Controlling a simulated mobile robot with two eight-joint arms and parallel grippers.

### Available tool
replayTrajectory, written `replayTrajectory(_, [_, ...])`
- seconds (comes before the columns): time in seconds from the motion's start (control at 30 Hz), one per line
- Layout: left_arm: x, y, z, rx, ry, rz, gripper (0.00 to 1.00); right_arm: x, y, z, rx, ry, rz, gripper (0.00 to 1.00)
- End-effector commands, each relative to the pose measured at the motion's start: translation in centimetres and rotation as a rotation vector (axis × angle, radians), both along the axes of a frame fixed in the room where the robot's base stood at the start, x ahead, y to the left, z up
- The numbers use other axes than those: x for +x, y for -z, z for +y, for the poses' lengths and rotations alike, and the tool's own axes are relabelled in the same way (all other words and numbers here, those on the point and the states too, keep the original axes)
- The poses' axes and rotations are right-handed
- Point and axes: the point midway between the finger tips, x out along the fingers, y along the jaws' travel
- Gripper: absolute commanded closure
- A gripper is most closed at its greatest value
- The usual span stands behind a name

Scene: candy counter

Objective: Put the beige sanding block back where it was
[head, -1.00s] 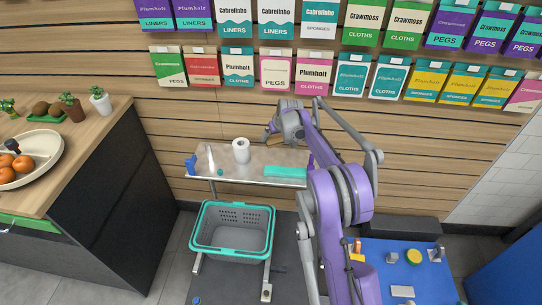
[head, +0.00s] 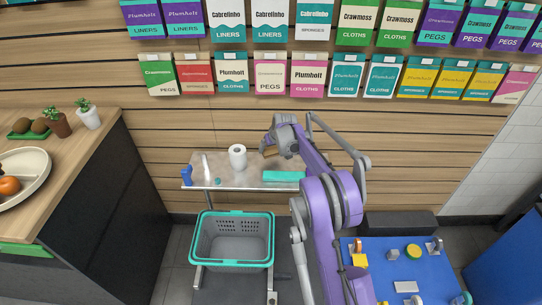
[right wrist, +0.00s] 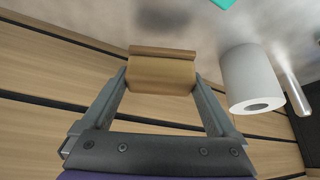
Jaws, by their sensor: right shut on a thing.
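My right gripper (right wrist: 160,85) is shut on the beige sanding block (right wrist: 160,73), which sits between its two fingers in the right wrist view. A blurred dark reflection or shadow shows on the metal surface beyond the block; I cannot tell whether they touch. My left gripper is not in view.
The metal table also holds a teal block (head: 284,176), a blue bottle (head: 187,175) and a pale slim item (head: 207,166). A teal-rimmed basket (head: 232,240) stands in front. A slatted wall (head: 160,125) with hanging packets rises behind. A blue surface (head: 390,270) with small items is at right.

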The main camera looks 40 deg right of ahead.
Motion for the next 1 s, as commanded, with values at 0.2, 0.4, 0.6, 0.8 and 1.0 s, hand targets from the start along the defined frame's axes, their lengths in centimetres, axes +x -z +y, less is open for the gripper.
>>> replayTrajectory(0.2, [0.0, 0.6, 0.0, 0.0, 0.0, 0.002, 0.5, 0.0, 2.8, 0.0, 0.0, -0.001, 0.0, 0.51])
replayTrajectory(0.4, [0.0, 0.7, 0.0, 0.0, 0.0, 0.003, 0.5, 0.0, 3.7, 0.0, 0.0, 0.0, 0.0, 0.51])
replayTrajectory(0.6, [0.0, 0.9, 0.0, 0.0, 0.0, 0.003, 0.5, 0.0, 3.9, 0.0, 0.0, 0.0, 0.0, 0.51])
replayTrajectory(0.8, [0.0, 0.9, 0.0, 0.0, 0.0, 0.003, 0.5, 0.0, 4.0, 0.0, 0.0, 0.0, 0.0, 0.0])
replayTrajectory(1.0, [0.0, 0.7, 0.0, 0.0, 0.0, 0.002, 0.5, 0.0, 3.7, 0.0, 0.0, 0.0, 0.0, 0.0])
